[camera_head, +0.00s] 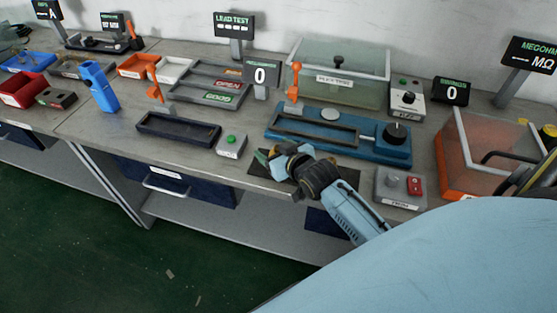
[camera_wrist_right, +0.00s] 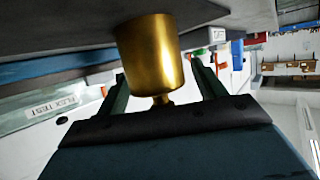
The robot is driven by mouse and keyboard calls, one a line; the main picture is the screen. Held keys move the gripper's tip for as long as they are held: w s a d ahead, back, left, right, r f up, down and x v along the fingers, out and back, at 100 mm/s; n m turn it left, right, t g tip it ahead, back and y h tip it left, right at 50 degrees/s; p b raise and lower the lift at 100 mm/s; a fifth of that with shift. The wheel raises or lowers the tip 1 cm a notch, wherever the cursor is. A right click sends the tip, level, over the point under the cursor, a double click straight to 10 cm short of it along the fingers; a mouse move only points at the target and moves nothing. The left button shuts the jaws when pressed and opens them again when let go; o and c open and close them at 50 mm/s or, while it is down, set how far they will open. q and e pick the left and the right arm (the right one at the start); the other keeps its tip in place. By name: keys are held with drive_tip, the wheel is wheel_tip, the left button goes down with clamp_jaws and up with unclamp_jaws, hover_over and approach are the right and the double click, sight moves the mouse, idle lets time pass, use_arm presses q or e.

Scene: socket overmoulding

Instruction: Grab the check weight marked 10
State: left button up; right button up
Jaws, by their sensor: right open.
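A brass weight (camera_wrist_right: 150,52) with a small knob fills the middle of the right wrist view. Its wide end is against or close to a dark grey surface, and its knob points toward my gripper's palm. No number can be read on it. My right gripper (camera_wrist_right: 160,78) is open, with one dark green finger on each side of the knob and lower body; a gap shows beside the knob. In the head view, my right gripper (camera_head: 267,160) is over the black mat (camera_head: 343,174) at the bench's front edge. The weight is hidden there.
A blue test fixture (camera_head: 342,142) stands just behind my right gripper. A green-button box (camera_head: 231,145) is to its left, and a grey box with a red switch (camera_head: 399,187) is to its right. An orange bin (camera_head: 465,185) stands farther right.

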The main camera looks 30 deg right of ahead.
drive_tip(key=shift+c, duration=0.2)
clamp_jaws()
drive_tip(key=shift+w+r, duration=0.1)
drive_tip(key=shift+r, duration=0.1)
